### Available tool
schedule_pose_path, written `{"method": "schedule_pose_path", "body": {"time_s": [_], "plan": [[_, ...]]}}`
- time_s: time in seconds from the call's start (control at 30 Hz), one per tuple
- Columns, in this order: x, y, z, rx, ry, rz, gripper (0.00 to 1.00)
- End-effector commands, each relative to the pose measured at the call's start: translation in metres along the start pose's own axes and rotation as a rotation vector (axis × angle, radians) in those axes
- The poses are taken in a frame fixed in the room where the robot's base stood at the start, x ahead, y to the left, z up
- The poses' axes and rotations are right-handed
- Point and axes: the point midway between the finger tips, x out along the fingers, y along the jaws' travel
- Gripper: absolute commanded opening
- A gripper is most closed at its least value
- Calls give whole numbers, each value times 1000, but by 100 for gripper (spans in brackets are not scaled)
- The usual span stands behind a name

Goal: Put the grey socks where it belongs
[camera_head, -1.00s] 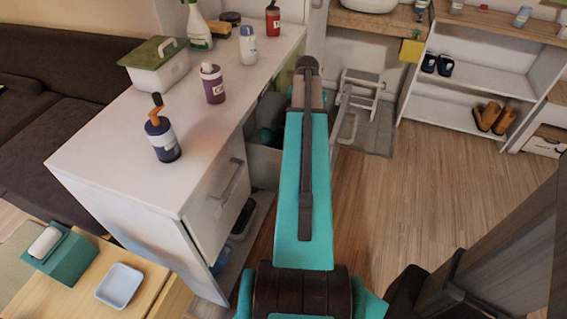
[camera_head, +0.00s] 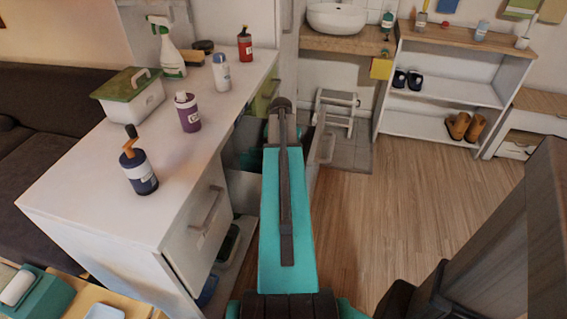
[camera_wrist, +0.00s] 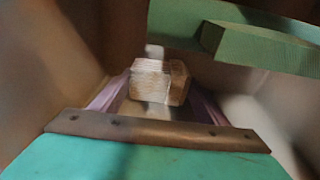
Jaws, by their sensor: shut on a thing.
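My gripper (camera_wrist: 153,95) shows in the wrist view, shut on a pale, blurred bundle (camera_wrist: 150,80) that looks like the grey socks. Brownish parts show beside the bundle, and the blur hides its exact outline. In the head view my own teal arm reaches forward beside the white cabinet and hides the gripper and its load. An open drawer (camera_head: 238,188) of the cabinet lies just left of the arm, partly hidden. Brown walls and a green panel (camera_wrist: 262,45) lie around and beyond the gripper in the wrist view.
The white counter (camera_head: 110,215) carries a green-lidded box (camera_head: 130,95), a spray bottle (camera_head: 169,55) and several other bottles. A shelf (camera_head: 440,90) with shoes stands at the back right. A step stool (camera_head: 335,113) is beyond the arm. The wooden floor (camera_head: 400,200) to the right is clear.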

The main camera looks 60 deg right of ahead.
Motion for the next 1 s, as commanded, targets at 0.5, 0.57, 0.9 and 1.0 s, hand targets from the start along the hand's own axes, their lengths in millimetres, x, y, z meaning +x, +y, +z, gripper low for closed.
{"method": "schedule_pose_path", "body": {"time_s": [0.5, 0.57, 0.9, 1.0], "plan": [[20, 1, 3, 1, -2, 1, 46], [26, 1, 4, 1, -1, 1, 46], [37, 1, 5, 2, 0, 0, 46], [37, 1, 5, 2, 0, 0, 46]]}}
